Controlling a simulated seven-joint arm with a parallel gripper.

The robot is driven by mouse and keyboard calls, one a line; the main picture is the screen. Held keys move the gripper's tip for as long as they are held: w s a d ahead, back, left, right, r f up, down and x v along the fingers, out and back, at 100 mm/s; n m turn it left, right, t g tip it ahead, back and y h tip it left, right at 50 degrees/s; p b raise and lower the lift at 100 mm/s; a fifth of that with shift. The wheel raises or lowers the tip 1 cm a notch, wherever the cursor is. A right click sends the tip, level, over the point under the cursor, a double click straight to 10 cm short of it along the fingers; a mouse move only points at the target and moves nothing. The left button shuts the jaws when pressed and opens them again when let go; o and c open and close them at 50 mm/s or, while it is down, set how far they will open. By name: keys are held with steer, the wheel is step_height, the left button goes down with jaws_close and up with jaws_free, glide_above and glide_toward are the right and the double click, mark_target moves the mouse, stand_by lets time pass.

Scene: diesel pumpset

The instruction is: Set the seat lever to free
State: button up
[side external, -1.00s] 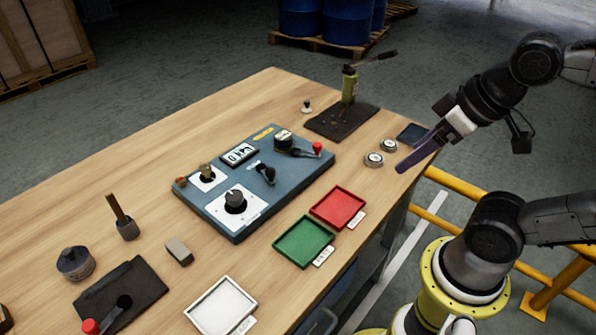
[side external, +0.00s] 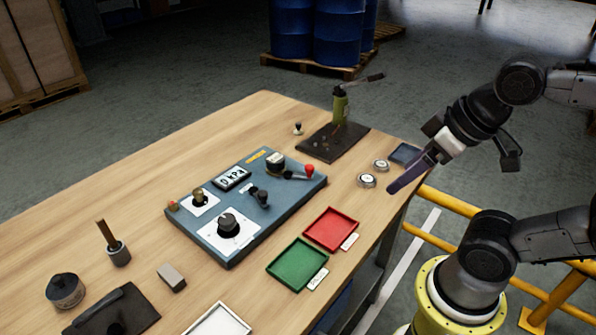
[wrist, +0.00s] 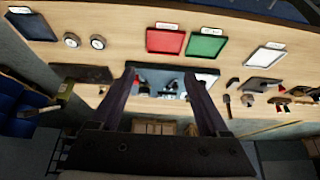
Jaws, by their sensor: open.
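A blue-grey control panel (side external: 225,238) lies on the wooden table. It carries a red-knobbed lever (side external: 300,174), a short black lever (side external: 260,197), a black rotary knob (side external: 229,224) and a small brass-coloured fitting (side external: 199,196). I cannot read which one is the seat lever or its marked positions. My gripper (side external: 395,187) is in the air by the table's right edge, to the right of the panel, empty and touching nothing. In the wrist view my gripper (wrist: 160,72) has its two long dark fingers spread, with part of the panel (wrist: 150,76) visible between them.
A green hand pump (side external: 340,105) stands on a dark plate at the back. Two round gauges (side external: 367,180) lie near the right edge. Red (side external: 331,229) and green (side external: 297,264) trays sit in front of the panel. A brush-like tool (side external: 116,246) and grey block (side external: 172,277) are left.

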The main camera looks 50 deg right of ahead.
steer(key=shift+s, duration=0.15)
steer(key=c, duration=0.3)
steer(key=w+r+n, duration=0.1)
steer(key=w+r, duration=0.5)
steer(key=r, duration=0.1)
steer(key=g, duration=0.6)
glide_above(309, 166)
step_height(309, 166, down, 8)
steer(key=shift+m, duration=0.3)
step_height(309, 166, down, 13)
steer(key=shift+s+f, duration=0.1)
jaws_close()
